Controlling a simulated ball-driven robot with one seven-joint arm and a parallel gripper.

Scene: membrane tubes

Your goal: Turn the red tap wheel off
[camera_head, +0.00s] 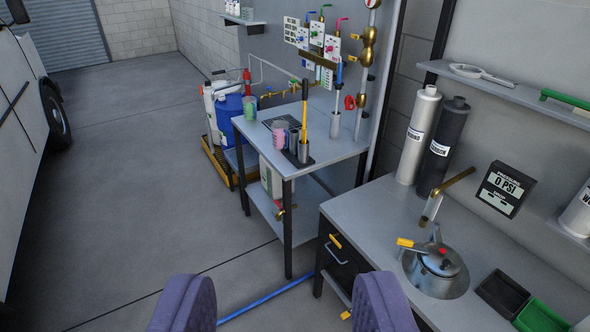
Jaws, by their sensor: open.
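My gripper (284,302) shows at the bottom edge as two purple padded fingers, wide apart with nothing between them. A small red wheel-like part (349,102) sits by the brass vertical pipe (367,55) on the wall behind the grey table, far ahead of my gripper. Another small red part (280,207) is on a brass fitting below the tabletop. I cannot tell which of these is the tap wheel, or how far either is turned.
The grey table (335,140) holds cups and upright tools. A blue drum (227,118) stands behind it. A blue hose (265,300) crosses the floor. Open floor lies left, beside a vehicle (35,110).

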